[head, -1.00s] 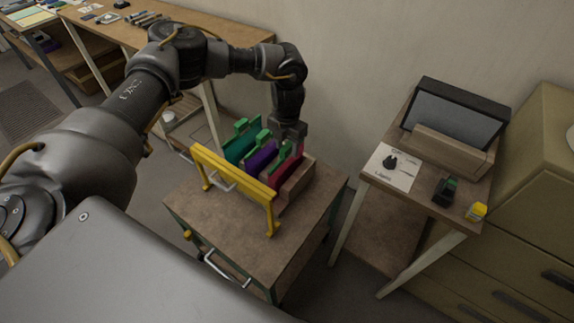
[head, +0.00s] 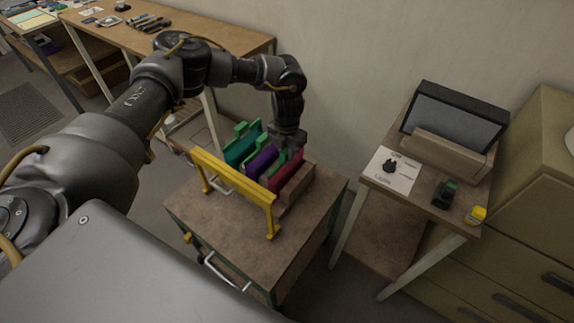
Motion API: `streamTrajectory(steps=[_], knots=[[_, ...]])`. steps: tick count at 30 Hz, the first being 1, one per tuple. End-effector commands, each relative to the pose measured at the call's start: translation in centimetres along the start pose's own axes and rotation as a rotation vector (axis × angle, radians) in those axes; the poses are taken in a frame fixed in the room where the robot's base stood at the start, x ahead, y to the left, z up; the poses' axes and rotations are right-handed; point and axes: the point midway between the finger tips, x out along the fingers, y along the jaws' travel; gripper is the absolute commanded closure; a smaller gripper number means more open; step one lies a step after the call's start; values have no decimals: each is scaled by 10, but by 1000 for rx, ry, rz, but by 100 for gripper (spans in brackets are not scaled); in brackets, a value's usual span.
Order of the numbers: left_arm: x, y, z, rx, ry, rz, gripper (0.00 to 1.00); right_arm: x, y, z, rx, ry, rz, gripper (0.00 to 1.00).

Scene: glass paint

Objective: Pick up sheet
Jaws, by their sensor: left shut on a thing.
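Three coloured sheets with green tops stand in a wooden rack (head: 297,190) on the small cart: a teal sheet (head: 240,150), a purple sheet (head: 261,162) and a red sheet (head: 286,175). The red one is nearest the rack's right end. My left gripper (head: 289,146) comes down from above and is shut at the top of the red sheet, whose grip is partly hidden by the fingers. My right gripper is not in view.
A yellow bar frame (head: 236,187) stands in front of the sheets on the cart (head: 225,222). The cart's front top is bare. A side table (head: 400,203) at right holds a dark framed panel (head: 452,118), a labelled card and a yellow item (head: 475,214).

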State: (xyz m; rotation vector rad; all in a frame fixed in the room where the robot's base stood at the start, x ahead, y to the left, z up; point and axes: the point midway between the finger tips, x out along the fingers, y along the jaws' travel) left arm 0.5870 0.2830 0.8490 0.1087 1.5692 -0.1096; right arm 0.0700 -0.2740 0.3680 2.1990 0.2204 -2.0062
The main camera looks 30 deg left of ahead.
Motion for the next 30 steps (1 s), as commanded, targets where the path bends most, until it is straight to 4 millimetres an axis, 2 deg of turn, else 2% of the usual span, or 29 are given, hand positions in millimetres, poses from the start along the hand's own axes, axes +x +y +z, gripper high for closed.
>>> streamTrajectory(steps=[5,18,23,30], knots=[[-11,0,2,0,-4,-2,100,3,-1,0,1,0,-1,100],[-86,0,1,0,-5,-1,100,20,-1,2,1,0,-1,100],[-98,0,1,0,-2,0,100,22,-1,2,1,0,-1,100],[-101,0,0,0,-2,0,100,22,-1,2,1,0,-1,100]])
